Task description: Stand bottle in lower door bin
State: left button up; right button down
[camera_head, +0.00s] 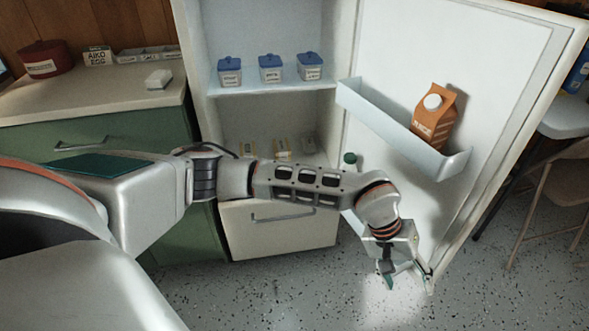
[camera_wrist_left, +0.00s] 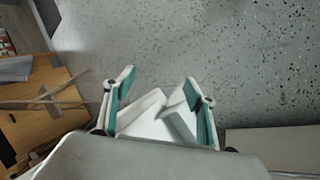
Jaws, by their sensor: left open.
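A green cap (camera_head: 350,158), seemingly the top of the bottle, shows just above my left forearm near the door's hinge side. The bottle's body is hidden by my arm, so I cannot tell what it stands on. The lower door bin is mostly hidden behind my arm; a pale edge (camera_head: 352,222) shows below it. My left gripper (camera_head: 405,282) is low in front of the open fridge door (camera_head: 420,60), open and apart from the cap. In the left wrist view its fingers (camera_wrist_left: 160,85) are spread, with a white angular part (camera_wrist_left: 150,112) between or beyond them. My right gripper is out of view.
The upper door bin (camera_head: 390,125) holds an orange carton (camera_head: 433,118). Three blue-lidded jars (camera_head: 271,69) stand on a fridge shelf. Below is a white drawer (camera_head: 280,235). A green cabinet (camera_head: 100,133) stands left, chairs (camera_head: 555,190) right. Speckled floor (camera_head: 490,285) is clear.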

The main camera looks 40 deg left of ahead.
pick_arm(q)
jog(key=s+d+r+n+g+h, duration=0.1)
jog(key=s+d+r+n+h, duration=0.25)
jog(key=s+d, duration=0.35)
jog(key=s+d+r+n+g+h, duration=0.2)
jog(key=s+d+n+h, duration=0.2)
jog(key=s+d, duration=0.3)
notch_tip(320, 180, up, 10)
jog(key=s+d+n+t+h, duration=0.2)
jog(key=n+t+h, duration=0.5)
jog(key=n, duration=0.9)
jog(key=w+a+f+n+t+y, duration=0.1)
jog(key=a+f+n+t+y, duration=0.2)
jog(key=a+n+t+y, duration=0.75)
jog(key=w+a+f+n, duration=0.1)
jog(key=a+f+n, duration=0.35)
jog(key=n, duration=1.25)
jog(key=s+a+f+n+g+y, duration=0.4)
jog(key=s+a+f+n+y, duration=0.2)
jog(key=s+a+f+n, duration=0.6)
jog(key=shift+a+n+g, duration=0.3)
jog(key=shift+n+g, duration=0.05)
jog(key=shift+n, duration=0.45)
